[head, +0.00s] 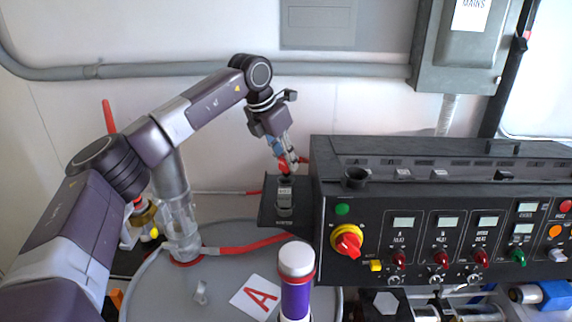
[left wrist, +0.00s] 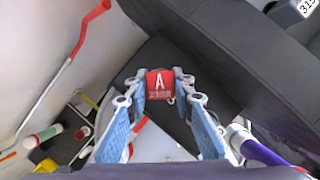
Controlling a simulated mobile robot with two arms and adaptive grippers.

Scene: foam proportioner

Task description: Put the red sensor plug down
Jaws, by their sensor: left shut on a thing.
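The red sensor plug (head: 284,168) is between the fingertips of my left gripper (head: 287,160). In the left wrist view its red face (left wrist: 160,84) carries a white letter A, and the blue-padded fingers of my left gripper (left wrist: 161,90) close on it from both sides. In the head view the plug is just above a grey upright holder (head: 285,195) on a dark side bracket (head: 267,213), left of the console. Whether the plug touches the holder cannot be told. My right gripper is not in view.
The black console (head: 450,215) with knobs and displays stands close on the right. A purple, white-capped cylinder (head: 297,265) and a clear cylinder (head: 178,215) stand up from the drum area.

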